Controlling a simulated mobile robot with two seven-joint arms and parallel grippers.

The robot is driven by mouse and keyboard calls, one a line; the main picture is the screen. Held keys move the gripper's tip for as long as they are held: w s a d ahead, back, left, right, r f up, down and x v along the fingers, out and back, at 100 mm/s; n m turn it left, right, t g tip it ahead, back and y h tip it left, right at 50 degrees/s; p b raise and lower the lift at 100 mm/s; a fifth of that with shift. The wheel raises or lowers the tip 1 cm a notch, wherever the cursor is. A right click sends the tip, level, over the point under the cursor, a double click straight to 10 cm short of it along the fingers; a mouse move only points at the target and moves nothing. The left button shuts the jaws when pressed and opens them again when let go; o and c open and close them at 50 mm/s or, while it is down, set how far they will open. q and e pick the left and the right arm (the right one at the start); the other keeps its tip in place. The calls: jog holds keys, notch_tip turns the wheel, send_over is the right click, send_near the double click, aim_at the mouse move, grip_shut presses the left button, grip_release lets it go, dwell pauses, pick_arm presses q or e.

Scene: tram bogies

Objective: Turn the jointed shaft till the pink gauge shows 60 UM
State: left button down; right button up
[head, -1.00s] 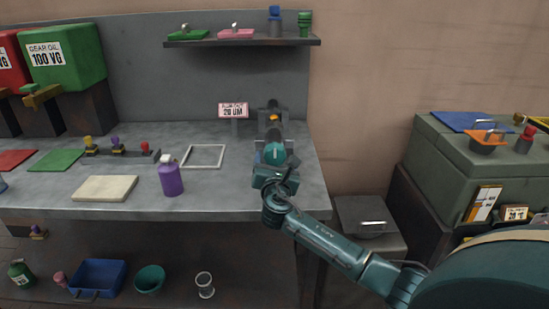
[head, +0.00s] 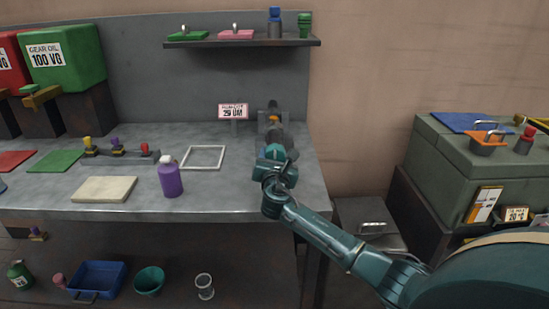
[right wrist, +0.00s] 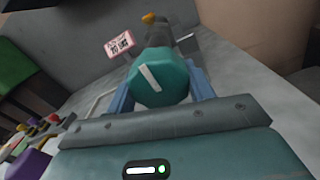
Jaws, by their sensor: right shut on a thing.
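The pink gauge (head: 233,111) stands at the back of the bench. Its small digits look like 25 or 29 UM; it also shows in the right wrist view (right wrist: 120,44), tilted. The jointed shaft (head: 272,118) lies to its right, dark grey with an orange-yellow part. Its near end is a teal round knob (head: 275,152) with a white line, which leans in the right wrist view (right wrist: 160,84). My right gripper (head: 272,158) is shut on this knob, with a blue finger on either side. My left gripper is not in view.
Bare bench top shows between the bottle and my right gripper.

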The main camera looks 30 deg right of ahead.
jog(key=shift+c, duration=1.2)
jog(key=shift+m, duration=0.3)
jog(key=m+b, duration=0.1)
jog(key=m, duration=0.1)
jog(key=shift+a+f+m, duration=0.1)
jog(key=shift+m, duration=0.3)
jog(key=m+b, duration=0.1)
jog(key=m, duration=0.3)
jog(key=shift+m+b, duration=0.3)
jog(key=shift+b, duration=0.05)
jog(key=shift+m+b, duration=0.35)
jog(key=shift+m, duration=0.75)
jog(key=shift+r+m, duration=0.2)
jog(key=shift+m, duration=0.5)
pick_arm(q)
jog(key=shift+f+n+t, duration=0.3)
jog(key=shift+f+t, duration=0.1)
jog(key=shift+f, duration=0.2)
